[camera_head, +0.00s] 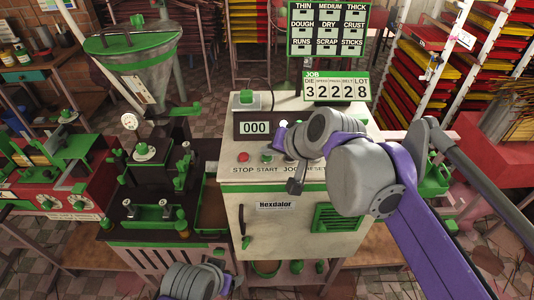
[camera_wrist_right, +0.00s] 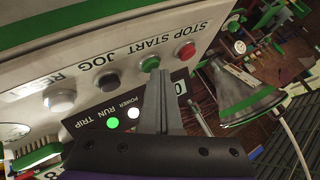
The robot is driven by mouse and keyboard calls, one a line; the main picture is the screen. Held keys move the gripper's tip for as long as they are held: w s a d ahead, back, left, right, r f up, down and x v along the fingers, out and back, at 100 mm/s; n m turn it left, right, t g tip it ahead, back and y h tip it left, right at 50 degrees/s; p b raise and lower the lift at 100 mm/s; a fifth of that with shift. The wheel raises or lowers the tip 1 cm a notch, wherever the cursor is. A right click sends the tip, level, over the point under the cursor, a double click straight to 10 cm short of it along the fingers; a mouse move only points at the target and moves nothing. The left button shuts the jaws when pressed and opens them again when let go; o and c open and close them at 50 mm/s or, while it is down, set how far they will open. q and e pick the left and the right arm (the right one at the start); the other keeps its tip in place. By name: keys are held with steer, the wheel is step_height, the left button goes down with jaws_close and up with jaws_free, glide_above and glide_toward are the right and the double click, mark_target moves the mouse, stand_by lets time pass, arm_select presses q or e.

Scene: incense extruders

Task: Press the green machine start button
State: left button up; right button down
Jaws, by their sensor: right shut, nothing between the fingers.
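The green start button (camera_head: 267,157) sits on the white machine's front panel, just right of the red stop button (camera_head: 243,157). In the wrist view the start button (camera_wrist_right: 150,63) lies right at the tips of my right gripper (camera_wrist_right: 157,78). Its fingers are shut together with nothing between them. They overlap the button's lower edge in that view; I cannot tell whether they touch it. In the head view the right wrist hangs over the panel's right part. Of my left arm, only grey wrist parts show at the bottom; its fingers are not clear.
The jog button (camera_wrist_right: 108,82) and reset button (camera_wrist_right: 60,101) are beside start. A counter (camera_head: 255,127) reads 000. The run light (camera_wrist_right: 113,123) is bright green. A black and green machine (camera_head: 150,205) stands to the left, a job sign (camera_head: 336,88) behind.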

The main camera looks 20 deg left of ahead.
steer(key=shift+r+p, duration=0.65)
steer(key=shift+r, duration=0.2)
step_height(320, 180, up, 5)
steer(key=p, duration=0.4)
stand_by(0.4)
steer(key=s+d+f+h, duration=0.2)
steer(key=s+d+f, duration=0.4)
steer(key=d, duration=0.4)
steer(key=s+d+f+m+h, duration=0.1)
steer(key=s+d+f+h, duration=0.1)
steer(key=s+d+f, duration=0.5)
steer(key=s+d+f+h+p, duration=0.1)
steer(key=s+d+f+h, duration=0.2)
steer(key=s+d+f, duration=0.3)
steer(key=d+f, duration=0.4)
steer(key=d, duration=0.2)
steer(key=shift+s+d, duration=0.3)
steer(key=shift+d, duration=0.1)
